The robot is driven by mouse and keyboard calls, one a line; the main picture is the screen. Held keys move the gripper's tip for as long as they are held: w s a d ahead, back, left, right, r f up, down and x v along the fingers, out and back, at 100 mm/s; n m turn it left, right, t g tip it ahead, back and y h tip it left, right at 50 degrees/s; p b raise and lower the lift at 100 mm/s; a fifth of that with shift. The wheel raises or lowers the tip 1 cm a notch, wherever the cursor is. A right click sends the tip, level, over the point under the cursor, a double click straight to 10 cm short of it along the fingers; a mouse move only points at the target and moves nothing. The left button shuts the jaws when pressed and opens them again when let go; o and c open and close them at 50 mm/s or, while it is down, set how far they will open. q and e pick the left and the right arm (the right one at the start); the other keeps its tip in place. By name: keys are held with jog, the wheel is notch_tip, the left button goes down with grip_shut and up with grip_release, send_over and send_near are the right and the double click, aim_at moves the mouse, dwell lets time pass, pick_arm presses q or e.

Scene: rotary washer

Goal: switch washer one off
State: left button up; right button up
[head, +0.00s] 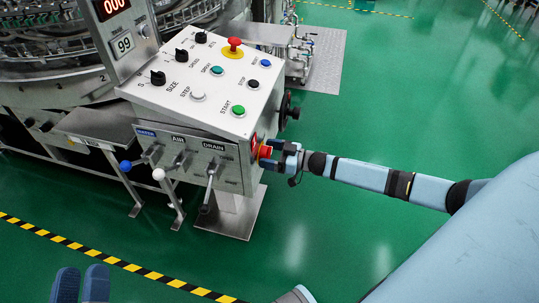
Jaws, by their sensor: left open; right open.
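The washer's slanted control box (205,85) stands left of centre, with knobs and push buttons on its top. A red rotary switch (265,152) sits on the box's right side, partly hidden by my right gripper. My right gripper (273,154) is right at this switch, its open fingers around or beside it; contact cannot be made out. My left gripper (81,284) is open and empty, low at the bottom left, well away from the box. The switch's exact position mark is too small to read.
A red emergency button (234,44) and a green start button (238,110) are on the panel. Lever valves (207,190) stick out from the box's front. A dark handwheel (289,112) juts out at the right. Green floor is clear to the right and front.

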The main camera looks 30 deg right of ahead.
jog(key=c, duration=0.9)
